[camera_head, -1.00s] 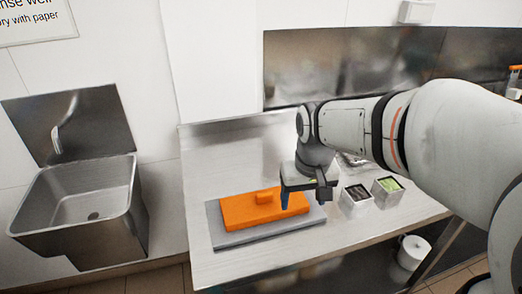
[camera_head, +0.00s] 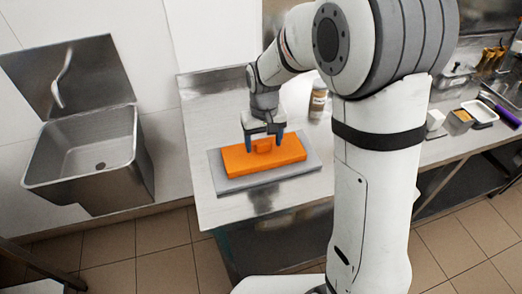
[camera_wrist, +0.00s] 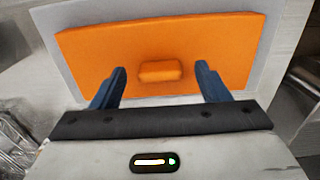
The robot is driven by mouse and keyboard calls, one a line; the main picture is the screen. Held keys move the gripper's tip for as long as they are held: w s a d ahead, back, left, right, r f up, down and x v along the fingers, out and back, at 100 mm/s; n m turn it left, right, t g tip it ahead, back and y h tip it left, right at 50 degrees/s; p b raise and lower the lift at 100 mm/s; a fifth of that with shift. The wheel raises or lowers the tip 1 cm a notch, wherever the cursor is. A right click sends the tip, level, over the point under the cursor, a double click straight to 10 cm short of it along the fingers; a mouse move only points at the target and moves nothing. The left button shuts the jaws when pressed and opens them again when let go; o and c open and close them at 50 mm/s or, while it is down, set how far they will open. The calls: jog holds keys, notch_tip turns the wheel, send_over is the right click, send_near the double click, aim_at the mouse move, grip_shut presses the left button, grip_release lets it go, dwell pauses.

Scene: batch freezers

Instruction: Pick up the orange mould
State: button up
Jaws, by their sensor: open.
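The orange mould (camera_head: 240,162) is a flat rectangular block with a small raised handle on top. It lies on a grey slab (camera_head: 222,186) on the steel counter, near the counter's left end. My gripper (camera_head: 264,146) is open above the mould, with one blue finger on each side of the handle. In the wrist view the mould (camera_wrist: 210,50) fills much of the picture, and its handle (camera_wrist: 160,71) lies between and a little beyond the open fingers of my gripper (camera_wrist: 160,82). I cannot tell how high the fingertips are above the mould.
A steel sink (camera_head: 90,160) is on the wall at left. A bottle with a label (camera_head: 318,98) stands on the counter behind my arm. At right, a counter holds a white tray (camera_head: 480,111) and small containers. Bare counter (camera_head: 212,120) lies left of my gripper.

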aim_at(263, 143)
jog(key=shift+f, duration=0.65)
jog(key=shift+c, duration=0.6)
jog(key=c, duration=1)
jog(key=shift+o, duration=0.2)
notch_tip(263, 143, up, 10)
jog(key=shift+r+b, duration=0.1)
jog(key=shift+b, duration=0.45)
